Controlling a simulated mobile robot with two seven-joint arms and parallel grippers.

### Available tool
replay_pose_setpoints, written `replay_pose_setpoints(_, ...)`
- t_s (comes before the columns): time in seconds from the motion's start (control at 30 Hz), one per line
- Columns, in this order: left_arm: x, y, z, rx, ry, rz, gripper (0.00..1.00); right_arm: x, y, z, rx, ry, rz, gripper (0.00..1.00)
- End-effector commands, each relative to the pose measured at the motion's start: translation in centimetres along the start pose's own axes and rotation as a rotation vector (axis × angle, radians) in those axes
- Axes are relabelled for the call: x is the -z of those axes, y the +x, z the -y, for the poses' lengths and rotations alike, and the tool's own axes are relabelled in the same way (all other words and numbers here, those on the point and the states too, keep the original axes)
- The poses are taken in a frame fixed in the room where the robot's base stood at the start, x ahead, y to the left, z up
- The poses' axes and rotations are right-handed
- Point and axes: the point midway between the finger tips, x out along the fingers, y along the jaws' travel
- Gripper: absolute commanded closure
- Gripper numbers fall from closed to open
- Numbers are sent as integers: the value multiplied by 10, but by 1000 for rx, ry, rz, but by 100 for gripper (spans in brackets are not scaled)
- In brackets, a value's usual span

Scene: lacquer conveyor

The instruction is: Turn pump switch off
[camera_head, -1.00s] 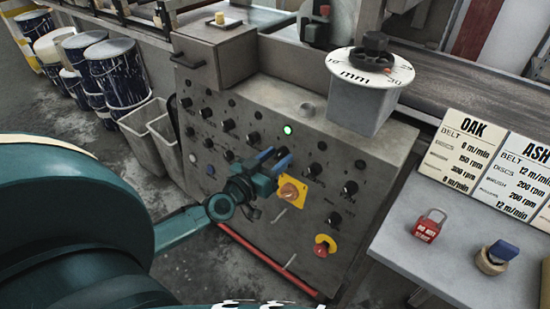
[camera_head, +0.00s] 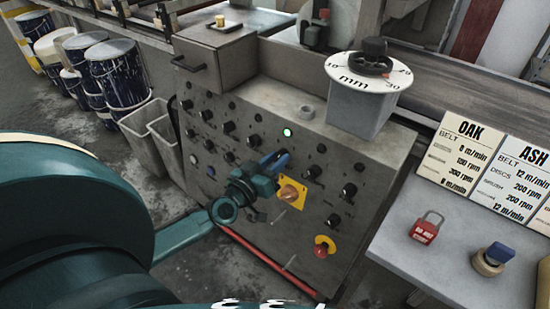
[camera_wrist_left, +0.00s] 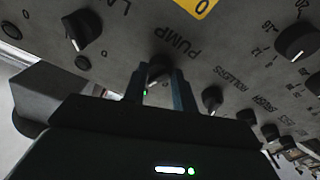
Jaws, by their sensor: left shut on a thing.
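The control panel (camera_head: 230,165) is a grey sloped face with rows of black knobs and a lit green lamp (camera_head: 288,132). My left gripper (camera_head: 276,162) is at the middle of the panel, just left of the yellow plate with an orange rotary switch (camera_head: 289,194). In the left wrist view the two fingers (camera_wrist_left: 162,84) are shut on the black pump switch (camera_wrist_left: 158,70), beside the printed word PUMP. The fingers partly cover this switch, so its pointer is hard to read. My right gripper is not in view.
Other black knobs (camera_wrist_left: 212,97) sit close to the fingers on the panel. A red emergency button (camera_head: 323,246) is low on the right.

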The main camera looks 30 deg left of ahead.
Motion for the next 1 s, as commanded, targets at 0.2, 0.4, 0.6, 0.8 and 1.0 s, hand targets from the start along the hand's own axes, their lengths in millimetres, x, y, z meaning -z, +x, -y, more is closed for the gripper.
replay_pose_setpoints(0.2,3,0,-2,35,-193,-11,95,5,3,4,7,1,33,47)
replay_pose_setpoints(0.4,2,0,-3,68,-380,-23,95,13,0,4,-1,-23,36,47)
replay_pose_setpoints(0.6,2,0,-4,99,-558,-33,95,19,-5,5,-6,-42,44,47)
replay_pose_setpoints(0.8,2,0,-4,123,-704,-42,95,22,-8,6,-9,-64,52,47)
replay_pose_setpoints(1.0,1,0,-4,141,-805,-47,95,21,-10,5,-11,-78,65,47)
